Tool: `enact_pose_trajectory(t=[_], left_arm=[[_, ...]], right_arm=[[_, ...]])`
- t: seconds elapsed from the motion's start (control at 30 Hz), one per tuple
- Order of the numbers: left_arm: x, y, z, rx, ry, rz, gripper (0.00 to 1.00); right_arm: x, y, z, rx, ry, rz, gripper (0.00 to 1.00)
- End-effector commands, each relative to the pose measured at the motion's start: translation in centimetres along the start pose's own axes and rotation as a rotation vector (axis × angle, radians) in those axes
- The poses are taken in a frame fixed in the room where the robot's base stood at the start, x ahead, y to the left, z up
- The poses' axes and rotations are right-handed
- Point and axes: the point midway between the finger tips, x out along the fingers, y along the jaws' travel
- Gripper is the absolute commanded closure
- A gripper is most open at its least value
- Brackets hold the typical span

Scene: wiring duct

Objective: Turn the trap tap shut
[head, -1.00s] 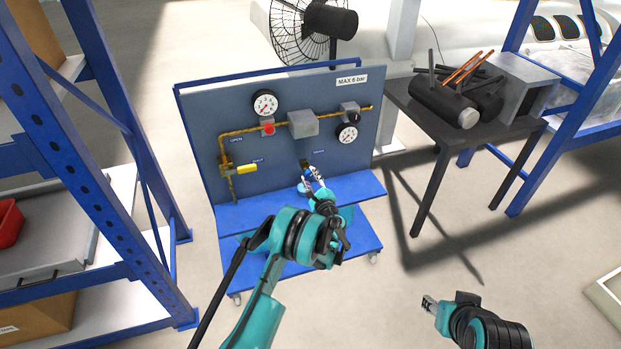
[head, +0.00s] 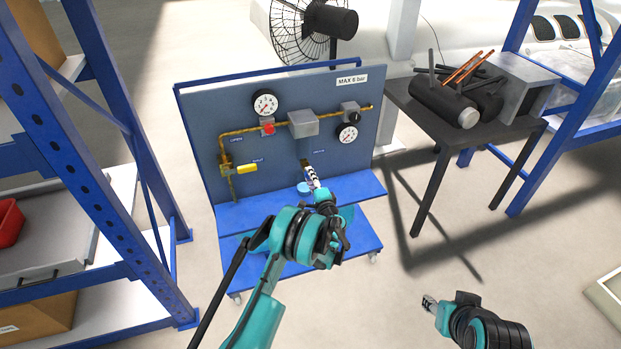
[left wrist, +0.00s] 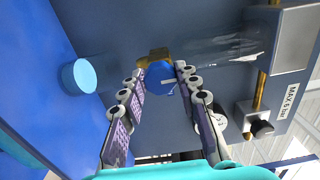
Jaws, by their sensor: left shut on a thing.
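The trap tap (left wrist: 160,77) is a round blue knob with a pale line across it, on a brass fitting (left wrist: 153,56) low on the grey-blue panel. In the left wrist view my left gripper (left wrist: 161,72) has its fingertips on both sides of the knob and is shut on it. In the head view my left gripper (head: 309,171) reaches the panel below the grey box and covers most of the tap; a little brass (head: 304,163) shows above it. My right gripper (head: 428,302) hangs over bare floor at lower right, too small to tell its opening.
A light blue cup (head: 304,187) stands on the blue shelf (head: 352,187) beside my left gripper; it also shows in the left wrist view (left wrist: 79,76). The panel carries gauges (head: 265,104), a yellow lever (head: 246,169) and a red button (head: 268,129). A dark table stands right.

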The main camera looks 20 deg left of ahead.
Motion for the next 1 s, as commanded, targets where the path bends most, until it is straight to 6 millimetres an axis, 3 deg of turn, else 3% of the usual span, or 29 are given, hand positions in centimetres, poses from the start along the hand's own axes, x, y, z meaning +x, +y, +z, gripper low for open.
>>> enact_pose_trajectory(t=[0.5,0.53,0.6,1.0], left_arm=[[-0.05,0.11,0.03,-0.022,-0.001,0.002,0.97],[-0.05,0.11,0.03,-0.022,-0.001,0.002,0.63],[-0.05,0.11,0.03,-0.022,-0.001,0.001,0.47],[-0.78,0.04,-0.04,-0.02,0.001,0.001,0.47]], right_arm=[[0.02,0.0,0.01,0.0,0.0,0.0,0.6],[0.01,0.0,0.01,0.0,0.0,0.0,0.6],[0.02,0.0,0.01,0.0,0.0,0.0,0.6],[0.01,0.0,0.0,0.0,0.0,0.0,0.6]])
